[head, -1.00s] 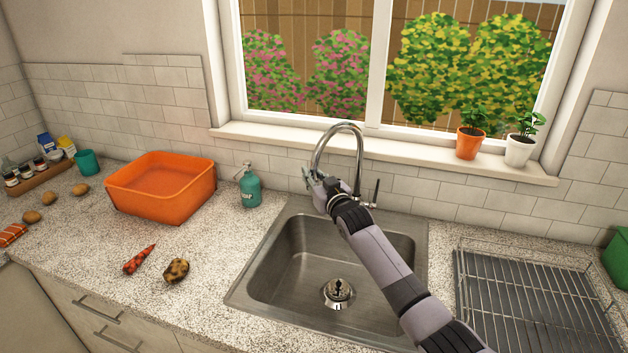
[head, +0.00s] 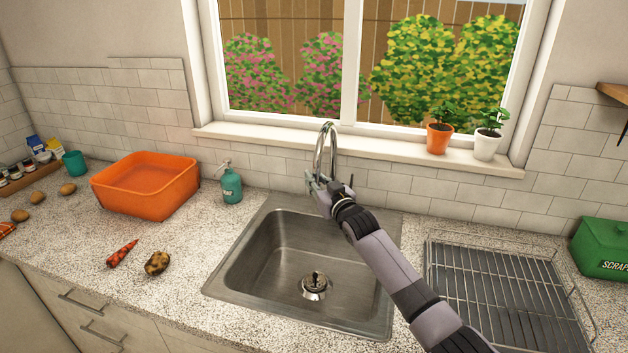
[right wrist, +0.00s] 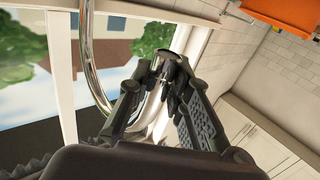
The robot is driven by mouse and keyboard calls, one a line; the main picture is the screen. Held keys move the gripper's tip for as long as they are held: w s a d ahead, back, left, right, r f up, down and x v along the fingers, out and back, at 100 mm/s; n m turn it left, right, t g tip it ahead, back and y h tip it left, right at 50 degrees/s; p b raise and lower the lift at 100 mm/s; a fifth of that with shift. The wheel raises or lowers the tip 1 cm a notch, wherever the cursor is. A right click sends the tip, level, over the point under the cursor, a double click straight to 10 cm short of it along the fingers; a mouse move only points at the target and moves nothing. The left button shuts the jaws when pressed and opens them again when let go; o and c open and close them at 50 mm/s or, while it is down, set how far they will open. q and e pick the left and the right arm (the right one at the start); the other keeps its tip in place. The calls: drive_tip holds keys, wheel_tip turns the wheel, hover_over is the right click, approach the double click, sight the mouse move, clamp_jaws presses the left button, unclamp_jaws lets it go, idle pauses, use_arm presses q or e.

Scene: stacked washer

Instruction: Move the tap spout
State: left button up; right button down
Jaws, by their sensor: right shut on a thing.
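The chrome tap spout (head: 329,142) arches up behind the sink (head: 238,268), below the window. Seen from the head it looks narrow, nearly end-on. My right gripper (head: 313,183) is at the spout's hanging outlet end and is shut on it; the fingers hide most of that end. In the right wrist view the chrome tube (right wrist: 90,60) curves down past the left finger, and the fingertips (right wrist: 168,72) come close together around a part that is mostly hidden. My left gripper is not in view.
A teal soap bottle (head: 231,184) stands left of the sink, with an orange basin (head: 146,190) beyond it. A wire drying rack (head: 500,295) lies at right. Potted plants stand on the sill (head: 350,153). The sink bowl is open, with a drain fitting (head: 315,282).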

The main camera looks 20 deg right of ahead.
drive_tip(key=shift+d+r, duration=0.1)
drive_tip(key=shift+r, duration=0.15)
drive_tip(key=c, duration=1.5)
unclamp_jaws()
drive_tip(key=shift+f, duration=0.1)
use_arm(q)
drive_tip(key=shift+s+d, duration=0.1)
drive_tip(key=shift+s, duration=0.05)
use_arm(e)
drive_tip(key=shift+o, duration=0.2)
drive_tip(key=shift+f, duration=0.1)
drive_tip(key=s+d, duration=0.1)
drive_tip(key=s, duration=1.1)
drive_tip(key=shift+d, duration=0.25)
